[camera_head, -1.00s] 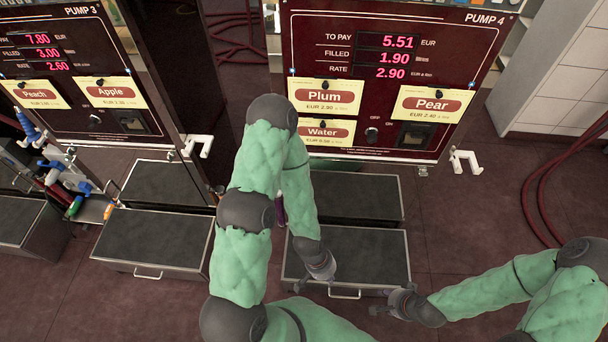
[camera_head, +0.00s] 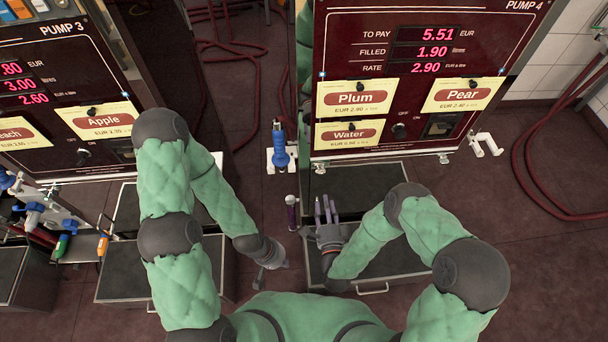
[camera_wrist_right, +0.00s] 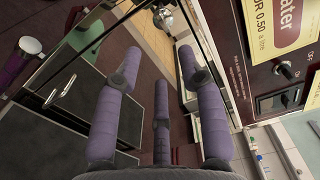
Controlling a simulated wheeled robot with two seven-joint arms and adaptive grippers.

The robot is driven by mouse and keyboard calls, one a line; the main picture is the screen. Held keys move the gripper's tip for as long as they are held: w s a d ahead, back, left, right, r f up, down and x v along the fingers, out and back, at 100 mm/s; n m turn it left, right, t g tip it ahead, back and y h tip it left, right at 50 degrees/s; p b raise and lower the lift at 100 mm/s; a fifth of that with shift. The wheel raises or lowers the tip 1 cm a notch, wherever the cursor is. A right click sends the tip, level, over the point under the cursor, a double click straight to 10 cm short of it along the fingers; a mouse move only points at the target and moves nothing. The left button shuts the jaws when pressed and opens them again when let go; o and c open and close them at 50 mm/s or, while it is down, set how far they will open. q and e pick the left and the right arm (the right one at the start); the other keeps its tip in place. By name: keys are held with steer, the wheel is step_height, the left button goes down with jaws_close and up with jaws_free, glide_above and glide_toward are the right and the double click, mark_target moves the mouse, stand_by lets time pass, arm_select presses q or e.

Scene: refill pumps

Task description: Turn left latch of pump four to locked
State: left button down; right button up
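Pump 4's dark red panel (camera_head: 410,75) stands at the upper right of the head view. A small metal latch (camera_head: 319,168) shows at its lower left corner; its turn position is too small to tell. A similar latch (camera_head: 444,158) is at the lower right corner. My right gripper (camera_head: 326,208) is just below the left latch, fingers up and apart from it. In the wrist view its purple fingers (camera_wrist_right: 160,65) are spread with nothing between them. My left gripper (camera_head: 272,262) is lower and to the left, near the drawer units, with no object visible in it.
A blue nozzle (camera_head: 280,150) stands in a white holder left of pump 4. An empty white hook (camera_head: 486,145) juts out at right. A dark-topped box (camera_head: 400,255) lies below the panel.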

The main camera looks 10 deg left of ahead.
steer(key=w, duration=0.3)
steer(key=w+a+b, duration=0.1)
steer(key=w, duration=0.3)
steer(key=w+a+b, duration=0.1)
steer(key=w, duration=0.2)
steer(key=shift+w, duration=0.25)
steer(key=shift+c, duration=0.3)
jaws_close()
